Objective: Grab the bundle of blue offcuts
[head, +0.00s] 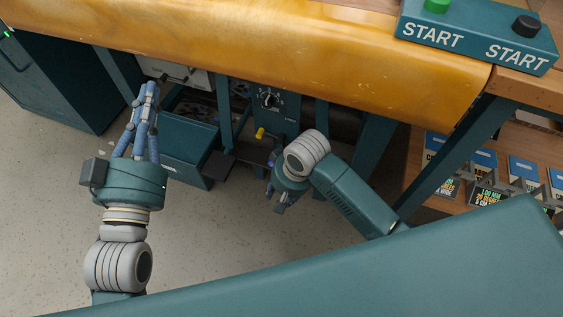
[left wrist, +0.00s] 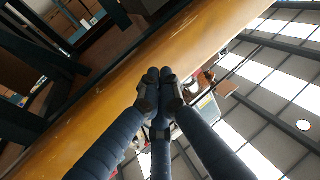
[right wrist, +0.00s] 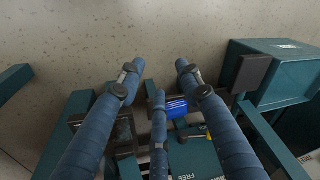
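My left gripper (head: 150,88) points up in the head view, below the yellow sheet's edge. In the left wrist view its blue-wrapped fingers meet at the dark tips (left wrist: 160,90), with nothing visible between them. My right gripper (head: 280,206) hangs low over the floor near the machine frame. In the right wrist view its fingers (right wrist: 156,85) are spread apart and empty. A small blue item (right wrist: 177,107) lies beyond its middle finger, partly hidden; I cannot tell whether it is the bundle of blue offcuts. No other possible bundle is clearly visible.
A teal bin (head: 186,140) stands under the bench, between my grippers in the head view. The yellow sheet (head: 300,50) overhangs above. A teal control box (head: 475,38) sits at the upper right. A shelf with blue-topped cards (head: 480,160) is at right. The grey floor (head: 225,235) is clear.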

